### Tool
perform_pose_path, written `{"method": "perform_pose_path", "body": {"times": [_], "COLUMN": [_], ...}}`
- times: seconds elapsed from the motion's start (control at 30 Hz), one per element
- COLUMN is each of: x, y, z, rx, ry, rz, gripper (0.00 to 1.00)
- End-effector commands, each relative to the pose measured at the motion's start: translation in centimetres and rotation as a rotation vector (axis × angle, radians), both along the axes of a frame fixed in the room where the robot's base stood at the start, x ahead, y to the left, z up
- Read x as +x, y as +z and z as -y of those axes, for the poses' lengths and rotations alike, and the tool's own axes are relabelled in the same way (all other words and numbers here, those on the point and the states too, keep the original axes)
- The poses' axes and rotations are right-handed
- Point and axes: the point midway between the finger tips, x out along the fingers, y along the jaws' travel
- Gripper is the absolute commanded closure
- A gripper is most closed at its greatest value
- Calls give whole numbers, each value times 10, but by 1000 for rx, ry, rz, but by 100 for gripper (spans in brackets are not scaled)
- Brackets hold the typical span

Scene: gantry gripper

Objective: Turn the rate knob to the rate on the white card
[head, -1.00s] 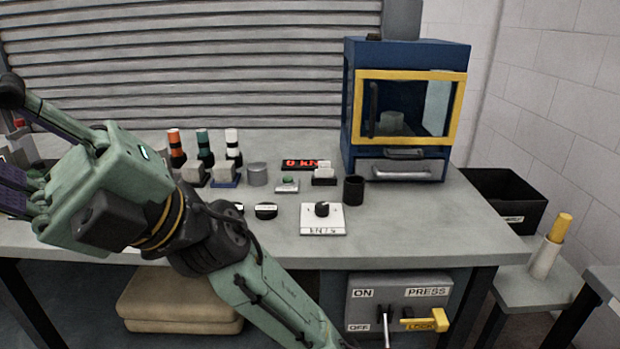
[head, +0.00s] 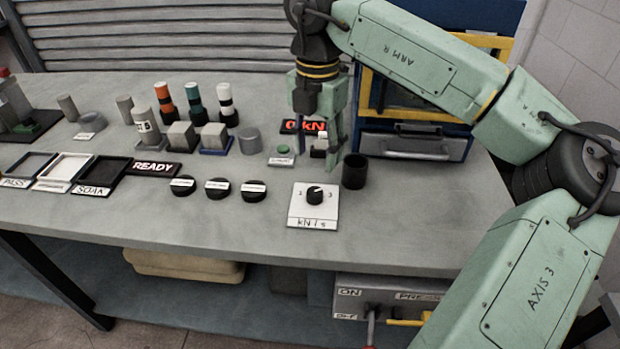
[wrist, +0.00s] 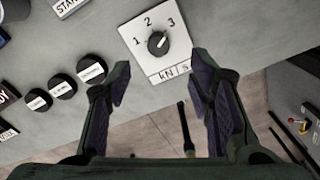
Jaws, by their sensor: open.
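The rate knob (head: 314,195) is a black round knob on a white plate (head: 299,216) marked kN/s, near the front of the bench. In the wrist view the knob (wrist: 158,43) shows beyond my fingertips, with 1, 2 and 3 around it. Its white mark looks turned to the upper right, towards the 3 side; I cannot tell the exact setting. My gripper (head: 318,150) points down behind the plate, open and empty, apart from the knob. In the wrist view its fingers (wrist: 160,78) are spread. A small white card (head: 320,144) stands partly hidden by a finger; its writing is unreadable.
A black cup (head: 354,171) stands just right of the plate. Three black round buttons (head: 217,188) lie to its left. A green button (head: 283,150) and a red kN display (head: 296,127) are behind. The blue press (head: 456,147) stands at the back right.

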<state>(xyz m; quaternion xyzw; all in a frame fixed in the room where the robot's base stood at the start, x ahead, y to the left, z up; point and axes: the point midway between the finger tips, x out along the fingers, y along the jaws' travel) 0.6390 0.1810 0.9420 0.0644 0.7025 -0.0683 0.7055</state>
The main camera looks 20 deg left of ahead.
Motion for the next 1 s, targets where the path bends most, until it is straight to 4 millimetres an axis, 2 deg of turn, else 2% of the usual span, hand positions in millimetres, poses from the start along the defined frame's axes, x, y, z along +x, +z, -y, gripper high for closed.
{"method": "perform_pose_path", "body": {"times": [0.3,0.5,0.7,0.97,1.0], "x": [-2,-2,-2,-2,-2], "y": [-56,-87,-100,-101,-101], "z": [-2,-2,-2,-2,-2], "rx": [5,6,6,6,6], "ry": [8,10,10,10,10], "rz": [-7,-6,-4,-3,-4], "gripper": [52,52,52,52,55]}}
